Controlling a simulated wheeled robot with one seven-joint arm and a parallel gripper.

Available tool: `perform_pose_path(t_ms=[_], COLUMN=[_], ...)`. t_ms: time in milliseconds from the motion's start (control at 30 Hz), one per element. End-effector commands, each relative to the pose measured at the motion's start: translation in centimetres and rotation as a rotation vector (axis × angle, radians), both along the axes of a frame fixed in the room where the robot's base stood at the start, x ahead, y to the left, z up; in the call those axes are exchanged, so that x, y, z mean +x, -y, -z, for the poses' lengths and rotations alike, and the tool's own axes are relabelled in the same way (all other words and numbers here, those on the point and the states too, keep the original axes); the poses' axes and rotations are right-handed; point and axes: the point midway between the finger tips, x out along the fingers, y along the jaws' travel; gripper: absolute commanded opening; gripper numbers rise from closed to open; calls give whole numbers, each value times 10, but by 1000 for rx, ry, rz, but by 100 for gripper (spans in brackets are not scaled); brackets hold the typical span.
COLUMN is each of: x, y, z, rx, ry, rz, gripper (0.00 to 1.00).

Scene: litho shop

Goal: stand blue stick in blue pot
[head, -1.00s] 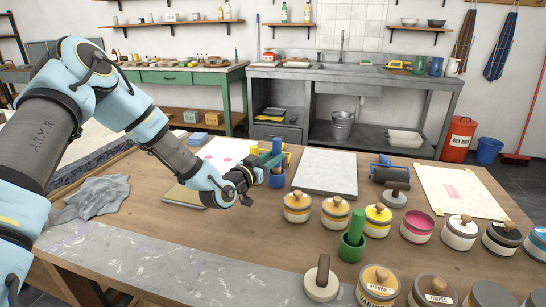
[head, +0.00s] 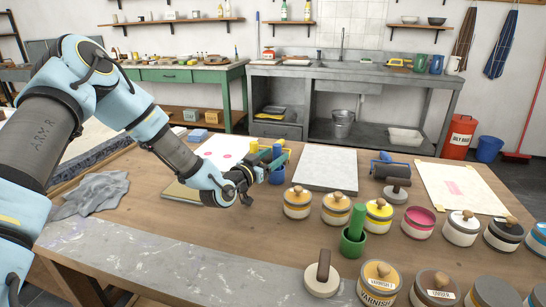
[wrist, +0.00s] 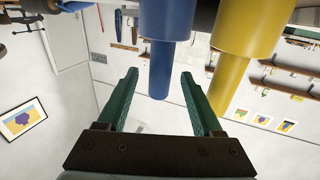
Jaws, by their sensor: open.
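The blue pot (head: 277,176) stands on the wooden table at the tip of my gripper (head: 272,162). The blue stick (head: 277,150) stands upright in it. In the wrist view, which is upside down, the blue stick (wrist: 160,70) hangs from the wider blue pot (wrist: 168,20) and shows between my green fingers (wrist: 160,100). The fingers are open, with a gap on each side of the stick. Whether the stick is right between them or a little beyond is hard to tell.
A yellow pot (wrist: 252,25) with a yellow stick (wrist: 228,80) stands close beside the blue one. A green pot (head: 352,244) with a green stick (head: 357,222), several ink tins and a grey slab (head: 325,167) are to the right. A grey cloth (head: 92,194) lies left.

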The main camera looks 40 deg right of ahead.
Motion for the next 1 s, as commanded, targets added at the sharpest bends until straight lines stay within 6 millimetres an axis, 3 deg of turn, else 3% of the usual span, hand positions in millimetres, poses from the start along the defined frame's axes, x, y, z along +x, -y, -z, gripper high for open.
perform_pose_path(t_ms=[233, 700, 1000], x=[-3, -21, -24], y=[-14, -95, -106], z=[2, 2, 0], rx=[2, 1, 0], ry=[0, 0, 0], rz=[1, -1, 0], gripper=[68, 68, 68])
